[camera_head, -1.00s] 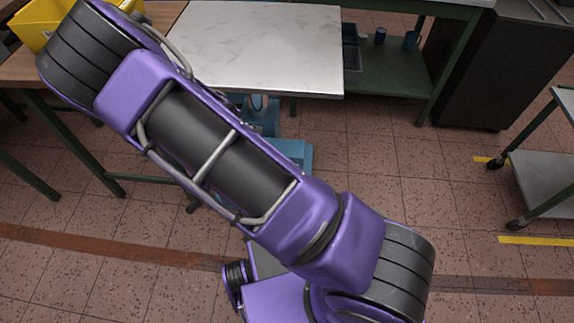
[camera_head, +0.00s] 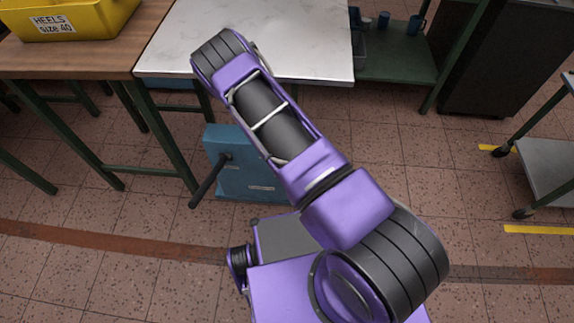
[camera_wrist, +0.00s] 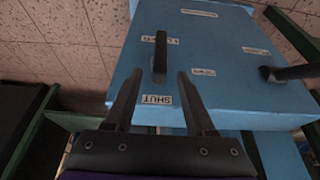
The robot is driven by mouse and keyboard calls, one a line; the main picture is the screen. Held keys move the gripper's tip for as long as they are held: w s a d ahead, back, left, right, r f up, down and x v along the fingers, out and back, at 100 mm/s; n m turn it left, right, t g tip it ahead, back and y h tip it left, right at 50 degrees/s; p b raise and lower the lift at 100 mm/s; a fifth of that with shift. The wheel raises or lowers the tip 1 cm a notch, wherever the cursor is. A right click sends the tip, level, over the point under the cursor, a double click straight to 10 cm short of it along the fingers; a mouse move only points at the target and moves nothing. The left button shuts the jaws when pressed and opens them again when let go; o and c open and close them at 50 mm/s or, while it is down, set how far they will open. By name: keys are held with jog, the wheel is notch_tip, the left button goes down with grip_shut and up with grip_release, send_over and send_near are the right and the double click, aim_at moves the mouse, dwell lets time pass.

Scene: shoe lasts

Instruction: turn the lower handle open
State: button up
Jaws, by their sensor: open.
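A blue box (camera_head: 228,150) stands low on the floor by the tables, and its labelled face (camera_wrist: 222,90) fills much of the wrist view. In the wrist view a black handle (camera_wrist: 160,48) stands upright in the picture, just beyond and between my fingertips. A second black handle (camera_wrist: 293,72) sticks out at the right. A black lever (camera_head: 208,182) also shows on the box in the head view. A SHUT label (camera_wrist: 158,100) appears upside down below the first handle; other labels are too small to read surely. My gripper (camera_wrist: 160,74) is open and holds nothing.
A white marble-topped table (camera_head: 270,40) and a wooden bench (camera_head: 90,50) with a yellow crate (camera_head: 75,22) stand behind the box. A green shelf unit (camera_head: 400,65) and a grey trolley (camera_head: 550,165) are at the right. Floor in front is open.

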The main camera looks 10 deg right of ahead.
jog(key=b+x, duration=0.1)
jog(key=x, duration=0.7)
jog(key=shift+w+f, duration=0.1)
jog(key=shift+f, duration=0.05)
grip_shut()
